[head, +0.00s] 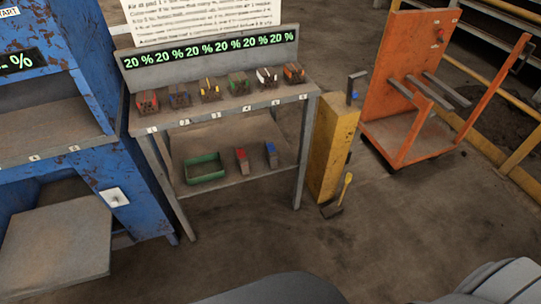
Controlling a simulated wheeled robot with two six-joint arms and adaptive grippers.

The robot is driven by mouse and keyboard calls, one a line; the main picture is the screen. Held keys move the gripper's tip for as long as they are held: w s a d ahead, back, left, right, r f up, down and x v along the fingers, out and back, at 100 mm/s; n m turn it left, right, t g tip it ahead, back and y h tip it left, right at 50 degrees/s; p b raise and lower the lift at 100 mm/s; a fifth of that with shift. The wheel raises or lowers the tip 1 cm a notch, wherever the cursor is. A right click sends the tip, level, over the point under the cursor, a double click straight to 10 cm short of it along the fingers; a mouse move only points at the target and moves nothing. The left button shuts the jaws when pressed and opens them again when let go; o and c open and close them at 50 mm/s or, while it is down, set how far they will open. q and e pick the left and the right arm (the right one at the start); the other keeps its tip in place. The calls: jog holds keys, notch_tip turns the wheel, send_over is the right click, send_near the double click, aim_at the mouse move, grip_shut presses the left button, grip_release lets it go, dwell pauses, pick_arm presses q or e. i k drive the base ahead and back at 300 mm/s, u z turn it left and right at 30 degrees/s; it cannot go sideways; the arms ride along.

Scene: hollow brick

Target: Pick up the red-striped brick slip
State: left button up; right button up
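A grey table (222,113) stands at the left middle of the head view. On its top, small dark brick-like pieces stand in a row with coloured marks. The leftmost piece (147,102) has red marks, and the rightmost (293,74) has orange-red marks. On the lower shelf, a small grey block with a red top (242,160) stands between a green tray (205,169) and a block with a blue top (271,154). The pieces are too small to tell which is the red-striped slip. Neither of my grippers is in view.
A blue rusty cabinet (100,150) stands left of the table. A yellow post (334,145) and an orange cart (395,75) stand to the right. A display reading 20 % (210,50) spans the table's back. The floor in front is clear.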

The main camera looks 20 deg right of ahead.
aim_at(242, 161)
jog(key=z, duration=0.45)
jog(key=k, duration=0.55)
jog(key=z, duration=1.2)
jog(key=i, duration=1.7)
jog(key=u, duration=0.75)
jog(key=i, duration=0.3)
jog(key=u, duration=0.25)
